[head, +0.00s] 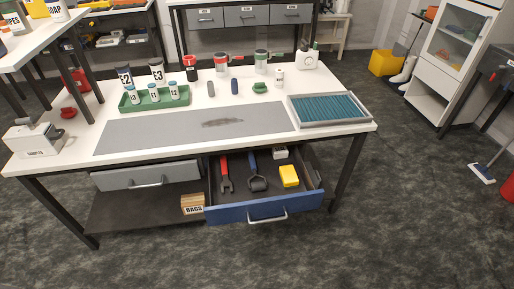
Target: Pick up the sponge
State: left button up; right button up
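A yellow block that looks like the sponge (289,176) lies in the right part of the open blue-fronted drawer (263,210) under the bench. A dark-headed tool with a blue handle (257,182) lies to its left, and a red wrench-like tool (226,175) lies further left. A small white labelled box (280,153) sits behind the sponge. The sponge's top is uncovered. Neither of my grippers is in view.
The white bench top (340,137) carries a grey mat (150,133), a green tray (128,107) of labelled vials and a teal ribbed tray (327,107). A grey drawer (115,180) beside the open one is closed. The floor in front is clear.

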aim_at(289, 178)
jog(key=i+j, duration=0.2)
jog(key=i, duration=0.2)
jog(key=i+j+z, duration=0.1)
jog(key=i, duration=0.3)
jog(key=i+j, duration=0.25)
jog(key=i+z, duration=0.05)
jog(key=i, duration=0.05)
